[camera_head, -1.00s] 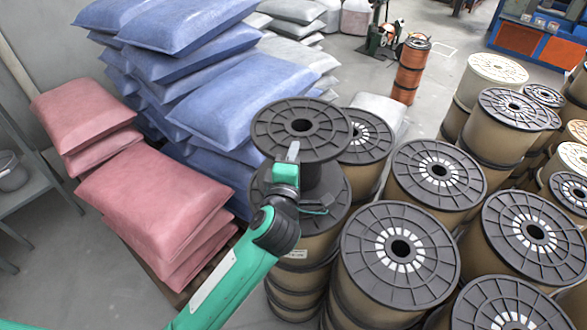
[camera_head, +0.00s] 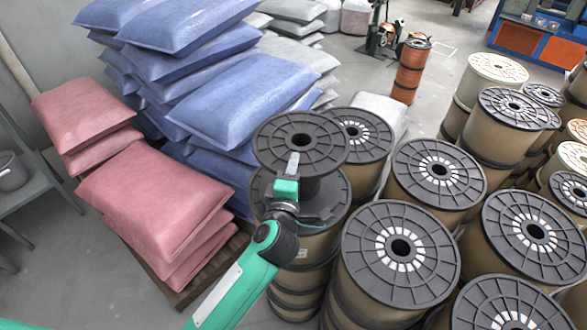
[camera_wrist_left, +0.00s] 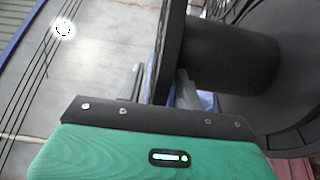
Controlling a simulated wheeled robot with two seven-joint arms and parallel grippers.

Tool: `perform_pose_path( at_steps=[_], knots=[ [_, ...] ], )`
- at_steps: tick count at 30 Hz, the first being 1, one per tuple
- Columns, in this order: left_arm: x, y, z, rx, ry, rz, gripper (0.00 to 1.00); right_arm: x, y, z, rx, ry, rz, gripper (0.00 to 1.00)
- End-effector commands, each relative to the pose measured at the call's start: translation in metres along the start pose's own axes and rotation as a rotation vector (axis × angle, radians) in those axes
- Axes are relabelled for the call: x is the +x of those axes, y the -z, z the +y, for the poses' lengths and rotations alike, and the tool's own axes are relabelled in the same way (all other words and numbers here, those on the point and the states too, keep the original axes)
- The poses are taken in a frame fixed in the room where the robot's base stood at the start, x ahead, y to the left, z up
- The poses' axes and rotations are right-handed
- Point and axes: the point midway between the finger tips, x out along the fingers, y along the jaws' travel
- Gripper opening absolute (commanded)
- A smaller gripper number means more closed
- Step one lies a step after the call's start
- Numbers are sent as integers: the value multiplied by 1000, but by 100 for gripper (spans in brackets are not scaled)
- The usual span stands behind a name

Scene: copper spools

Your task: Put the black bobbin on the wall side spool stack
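The black bobbin (camera_head: 270,140) has a dark ribbed flange with a centre hole. It is upright above a spool stack (camera_head: 318,245) beside the blue sacks. My left gripper (camera_head: 292,167) is at the bobbin's near edge, with one finger showing over the top flange. In the left wrist view, the fingers (camera_wrist_left: 160,88) lie on either side of the flange (camera_wrist_left: 171,45), and the dark core (camera_wrist_left: 225,55) is beside them. The gripper is shut on the flange. I cannot tell whether the bobbin's lower flange touches the stack. My right gripper is not in view.
Spool stacks stand close by, one behind (camera_head: 362,135) and one at front right (camera_head: 375,270). More spools (camera_head: 437,170) fill the right side. Blue sacks (camera_head: 240,105) and red sacks (camera_head: 150,195) are piled left. Grey floor is free at the lower left.

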Motion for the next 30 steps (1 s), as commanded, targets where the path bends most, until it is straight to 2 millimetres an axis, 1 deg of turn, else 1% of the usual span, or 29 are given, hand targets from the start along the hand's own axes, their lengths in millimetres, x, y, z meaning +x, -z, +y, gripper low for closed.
perform_pose_path(
  at_steps=[8, 11, 14, 21, 24, 27, 30],
  knots=[
    [0, 0, 2, 0, -1, 0, 35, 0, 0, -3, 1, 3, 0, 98],
    [-7, 0, 1, 1, 0, -1, 35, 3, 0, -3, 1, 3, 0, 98],
    [-23, 0, 0, 2, 0, 0, 35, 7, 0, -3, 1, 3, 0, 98],
    [-76, 0, -1, 0, 1, -1, 35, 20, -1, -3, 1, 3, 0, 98],
    [-94, 0, 0, 0, 0, -1, 35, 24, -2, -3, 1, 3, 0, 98],
    [-108, 0, 0, 0, 1, 0, 35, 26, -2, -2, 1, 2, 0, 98],
    [-116, 0, 1, 1, 0, 1, 35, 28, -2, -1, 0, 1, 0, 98]
  ],
)
